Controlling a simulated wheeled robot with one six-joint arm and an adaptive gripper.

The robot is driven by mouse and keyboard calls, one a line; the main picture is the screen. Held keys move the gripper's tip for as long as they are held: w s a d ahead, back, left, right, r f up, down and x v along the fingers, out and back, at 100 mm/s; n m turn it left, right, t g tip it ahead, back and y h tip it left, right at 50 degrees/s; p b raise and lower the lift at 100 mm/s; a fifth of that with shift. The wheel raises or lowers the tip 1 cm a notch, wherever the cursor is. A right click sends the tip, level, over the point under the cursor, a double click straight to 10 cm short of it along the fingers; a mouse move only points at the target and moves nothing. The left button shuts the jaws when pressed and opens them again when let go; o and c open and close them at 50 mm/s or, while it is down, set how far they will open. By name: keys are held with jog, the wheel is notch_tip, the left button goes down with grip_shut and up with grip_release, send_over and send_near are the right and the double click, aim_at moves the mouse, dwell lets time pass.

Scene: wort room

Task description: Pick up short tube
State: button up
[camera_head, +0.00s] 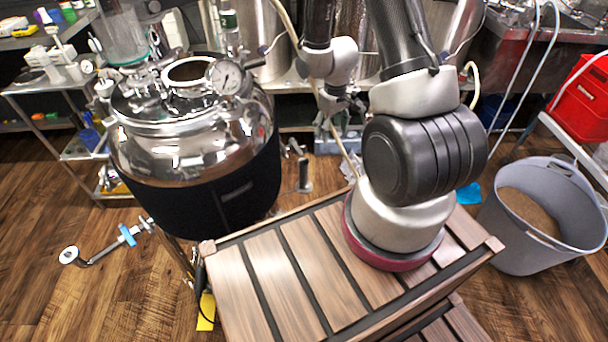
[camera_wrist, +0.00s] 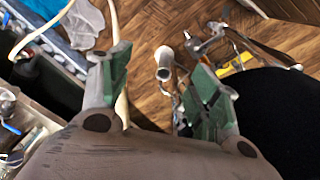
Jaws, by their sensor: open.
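A short metal tube (camera_head: 304,174) stands upright just right of the black-jacketed tank in the head view. In the wrist view, what looks like the same tube (camera_wrist: 164,62) has its open round end turned towards me, and it lies beyond my fingertips. My gripper (camera_wrist: 162,85) is open, with green-padded fingers apart and nothing between them. In the head view my gripper hangs above and right of the tube, its fingertips hard to make out. The tube's lower end and support are unclear.
The steel tank (camera_head: 190,150) with a gauge stands close on the left. A pale hose (camera_wrist: 120,60) runs beside my left finger in the wrist view. A valve with a blue handle (camera_head: 126,236) is low at left. A grey bucket (camera_head: 535,240) stands at right.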

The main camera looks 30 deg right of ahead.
aim_at(305, 162)
jog(key=w+a+f+t, duration=0.1)
jog(key=w+f, duration=0.2)
jog(key=f, duration=0.4)
jog(key=w+a+f+n+t+y, duration=0.1)
jog(key=w+a+f, duration=0.1)
jog(key=f, duration=0.5)
jog(key=w+a+f+n+t+y, duration=0.1)
jog(key=w+a+f, duration=0.1)
jog(key=f, duration=0.6)
jog(key=shift+w, duration=0.8)
jog(key=shift+t, duration=0.3)
jog(key=c, duration=1.3)
jog(key=shift+o, duration=0.2)
